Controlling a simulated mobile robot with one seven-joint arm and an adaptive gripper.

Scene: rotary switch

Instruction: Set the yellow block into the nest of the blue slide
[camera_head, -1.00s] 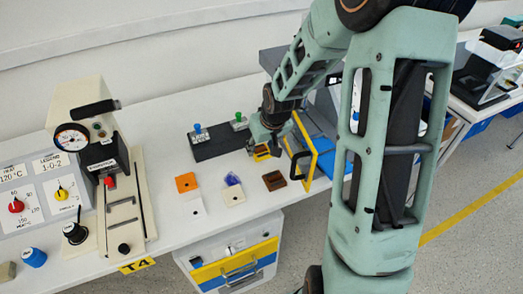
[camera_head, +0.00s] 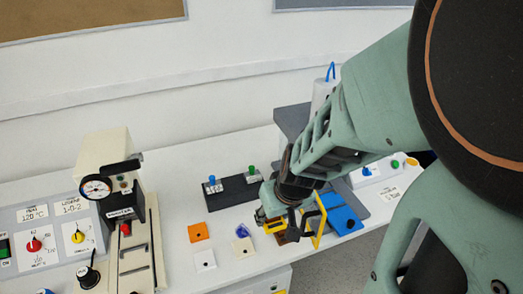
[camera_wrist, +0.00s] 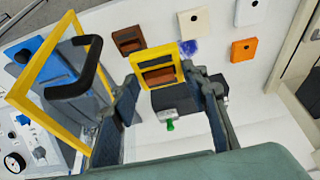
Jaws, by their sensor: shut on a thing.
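My gripper (camera_wrist: 160,75) is shut on the yellow block (camera_wrist: 155,58), which sits between the fingertips and looks raised off the white table. In the head view my gripper (camera_head: 268,212) and the yellow block (camera_head: 275,225) are just left of a yellow frame with a black handle (camera_head: 313,222). The blue slide (camera_head: 345,220) lies on the far side of this frame, right of the gripper and apart from the block. The slide also shows in the wrist view (camera_wrist: 38,48), behind the frame at the left. Its nest cannot be made out.
The upright yellow frame (camera_wrist: 22,95) stands beside my gripper. A brown tile (camera_wrist: 126,40) lies close by, with an orange tile (camera_head: 198,232), white tile (camera_head: 204,260) and blue-purple piece (camera_head: 242,231) further left. A dark base (camera_head: 235,190) with knobs stands behind.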

